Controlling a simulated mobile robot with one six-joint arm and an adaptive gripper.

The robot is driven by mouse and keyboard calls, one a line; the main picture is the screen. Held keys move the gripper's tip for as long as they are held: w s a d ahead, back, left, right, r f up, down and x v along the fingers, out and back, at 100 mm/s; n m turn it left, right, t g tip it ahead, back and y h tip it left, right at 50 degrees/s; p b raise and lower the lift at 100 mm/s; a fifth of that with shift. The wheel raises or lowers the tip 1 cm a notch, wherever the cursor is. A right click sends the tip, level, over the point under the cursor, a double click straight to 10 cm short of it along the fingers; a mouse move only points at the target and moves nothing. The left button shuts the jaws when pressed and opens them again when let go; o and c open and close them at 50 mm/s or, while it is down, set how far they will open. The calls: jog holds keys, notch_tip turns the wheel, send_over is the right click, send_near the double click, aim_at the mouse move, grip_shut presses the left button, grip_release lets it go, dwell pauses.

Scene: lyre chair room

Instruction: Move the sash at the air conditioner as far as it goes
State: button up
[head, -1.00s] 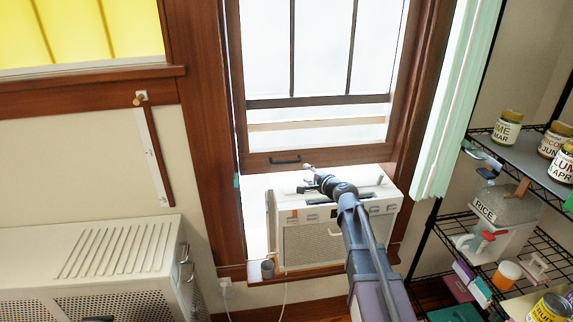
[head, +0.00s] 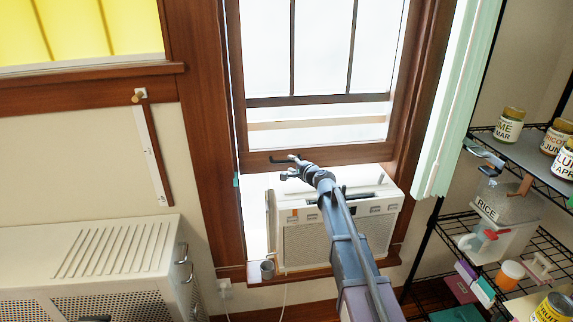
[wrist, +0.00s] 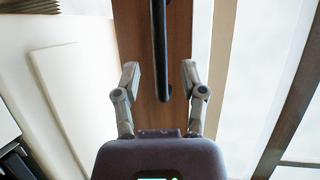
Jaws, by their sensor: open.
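The window sash (head: 330,155) has a brown wooden bottom rail and stands a little above the white air conditioner (head: 305,255) in the window frame. A dark bar handle (head: 283,160) is on the rail's face, partly behind my gripper. My gripper (head: 287,168) is at the rail in the head view, by the handle. In the wrist view my gripper (wrist: 160,72) is open, with one finger on each side of the black handle (wrist: 160,45). The handle's end lies between the fingers, with gaps on both sides. The brown rail (wrist: 178,70) shows behind it.
A white cabinet (head: 90,260) stands at the left. At the right are a pale green curtain (head: 455,110) and a wire shelf (head: 510,160) with jars and boxes.

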aim_at(288, 162)
jog(key=shift+x, duration=1.95)
jog(key=shift+c, duration=0.2)
grip_shut()
